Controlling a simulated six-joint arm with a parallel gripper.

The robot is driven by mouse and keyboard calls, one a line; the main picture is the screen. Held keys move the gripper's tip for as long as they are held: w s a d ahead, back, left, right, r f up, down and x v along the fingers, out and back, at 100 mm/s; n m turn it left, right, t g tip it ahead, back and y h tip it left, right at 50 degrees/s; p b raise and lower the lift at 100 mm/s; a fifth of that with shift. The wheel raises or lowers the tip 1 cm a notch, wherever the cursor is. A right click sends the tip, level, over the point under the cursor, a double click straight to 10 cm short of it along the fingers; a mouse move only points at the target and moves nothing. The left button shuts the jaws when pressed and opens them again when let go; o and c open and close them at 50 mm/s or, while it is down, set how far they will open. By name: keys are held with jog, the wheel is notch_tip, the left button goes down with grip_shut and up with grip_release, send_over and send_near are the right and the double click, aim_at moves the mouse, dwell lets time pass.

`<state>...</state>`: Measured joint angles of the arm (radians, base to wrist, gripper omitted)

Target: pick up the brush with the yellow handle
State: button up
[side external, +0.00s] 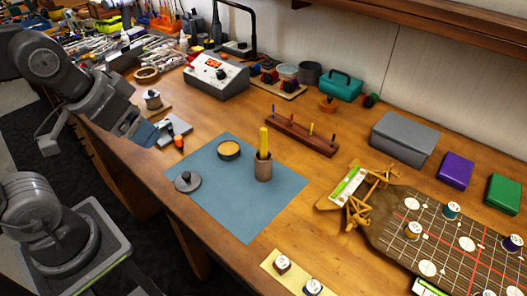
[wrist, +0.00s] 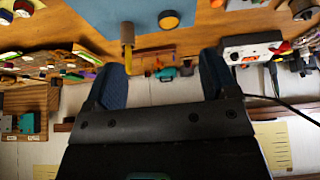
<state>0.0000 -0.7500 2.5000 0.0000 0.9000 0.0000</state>
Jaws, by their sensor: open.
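The brush with the yellow handle (side external: 264,141) stands upright in a brown cup (side external: 263,171) on the blue mat (side external: 240,215). Only its handle shows; its lower end is hidden in the cup. In the wrist view the yellow handle (wrist: 128,54) and the cup (wrist: 127,32) appear near the top, left of centre. My gripper (side external: 146,134) is left of the mat in the side view, above the bench's front edge and well apart from the brush. In the wrist view my gripper (wrist: 163,78) has its two blue fingers spread, with nothing held between them.
A round tin (side external: 229,150) and a grey lidded piece (side external: 187,182) lie on the mat near the cup. A wooden rack (side external: 302,133) with thin tools stands behind it. A soldering station (side external: 216,76) is at the back.

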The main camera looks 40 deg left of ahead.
jog(key=c, duration=0.6)
jog(key=shift+o, duration=0.2)
notch_tip(320, 180, up, 3)
jog(key=n+g, duration=0.6)
jog(key=n, duration=1.2)
send_over(263, 142)
jog(key=shift+w+a+f, duration=0.25)
jog(key=shift+w+f, duration=0.05)
jog(key=shift+w, duration=0.15)
notch_tip(263, 142, down, 14)
jog(key=shift+s+r, duration=0.1)
jog(key=shift+r, duration=0.15)
